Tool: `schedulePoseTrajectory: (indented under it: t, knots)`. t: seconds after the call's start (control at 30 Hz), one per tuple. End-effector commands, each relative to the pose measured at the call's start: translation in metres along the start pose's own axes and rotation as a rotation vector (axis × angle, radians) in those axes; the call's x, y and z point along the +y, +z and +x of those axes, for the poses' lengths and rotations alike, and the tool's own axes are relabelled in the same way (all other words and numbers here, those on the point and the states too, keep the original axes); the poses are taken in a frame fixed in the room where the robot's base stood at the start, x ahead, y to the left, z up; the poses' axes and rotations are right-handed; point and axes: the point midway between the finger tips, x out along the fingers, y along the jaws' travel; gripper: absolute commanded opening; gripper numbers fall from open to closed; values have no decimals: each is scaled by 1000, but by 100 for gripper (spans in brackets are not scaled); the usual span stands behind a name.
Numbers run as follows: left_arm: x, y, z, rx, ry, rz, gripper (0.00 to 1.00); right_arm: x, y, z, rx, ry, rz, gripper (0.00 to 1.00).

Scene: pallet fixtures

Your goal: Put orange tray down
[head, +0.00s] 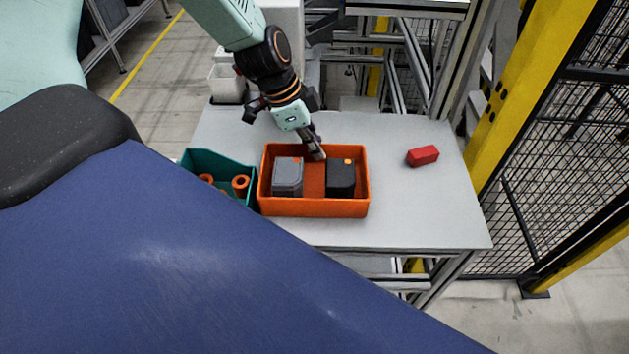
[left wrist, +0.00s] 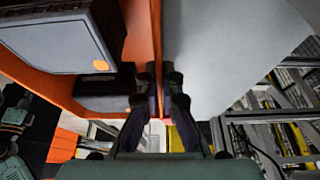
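The orange tray (head: 313,208) is on or just above the grey table, level, near the table's front left; I cannot tell whether its base touches. It holds a grey box (head: 288,178) and a black box (head: 341,180). My left gripper (head: 316,150) reaches down to the tray's back wall. In the left wrist view, the fingers of my left gripper (left wrist: 164,95) are close together on either side of the orange tray wall (left wrist: 157,35) and look shut on it. My right gripper is not in view.
A teal bin (head: 218,163) with orange-rimmed parts stands against the tray's left side. A red block (head: 422,156) lies on the grey table (head: 420,205) at the right. The table between tray and block is clear. A yellow-framed mesh fence (head: 545,150) stands at the right.

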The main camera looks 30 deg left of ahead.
Motion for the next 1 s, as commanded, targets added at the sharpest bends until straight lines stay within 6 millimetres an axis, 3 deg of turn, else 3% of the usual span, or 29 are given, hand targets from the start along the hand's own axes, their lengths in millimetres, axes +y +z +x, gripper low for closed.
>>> schedulePoseTrajectory:
  t: [0.33, 0.7, 1.0]
  knots:
    - [-1, -3, -7, 1, -2, 2, 0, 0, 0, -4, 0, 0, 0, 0]
    - [-1, -29, -70, 3, -4, 1, 0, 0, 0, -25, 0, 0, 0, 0]
    - [0, -38, -92, 0, -2, 0, 0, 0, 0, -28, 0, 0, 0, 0]
